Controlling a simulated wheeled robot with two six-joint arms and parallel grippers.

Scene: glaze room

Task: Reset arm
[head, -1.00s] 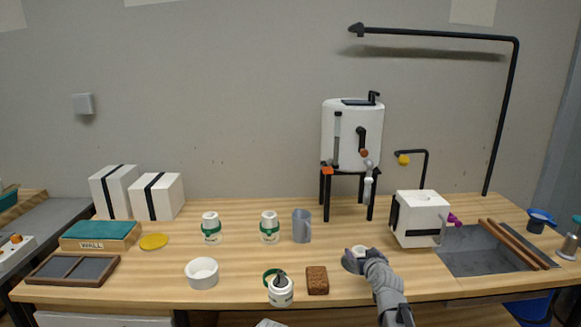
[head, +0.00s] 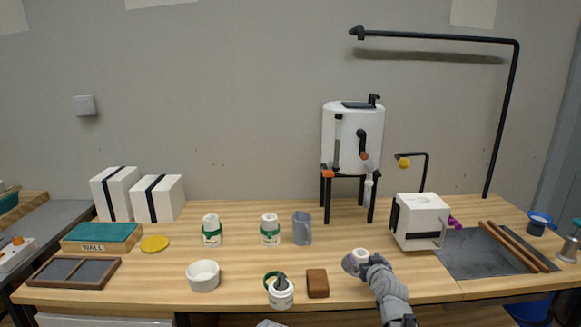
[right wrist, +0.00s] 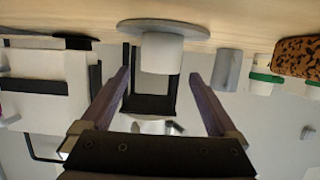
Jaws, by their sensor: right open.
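My right gripper (head: 364,262) is at the front of the wooden table, right of the brown block. It is open. A small white cylinder (right wrist: 162,52) on a grey disc (right wrist: 165,26) shows between its fingers in the right wrist view, where the scene is upside down. I cannot tell whether the cylinder lies between the fingertips or just past them; no finger visibly touches it. In the head view the cylinder (head: 360,254) shows just behind the gripper, partly hidden.
The brown block (head: 317,283), an open jar (head: 281,294) with a dark thing in it and a white bowl (head: 202,276) stand to the left. A grey mug (head: 302,228) stands behind. A white box (head: 421,221) is close on the right. Bare wood lies around the gripper.

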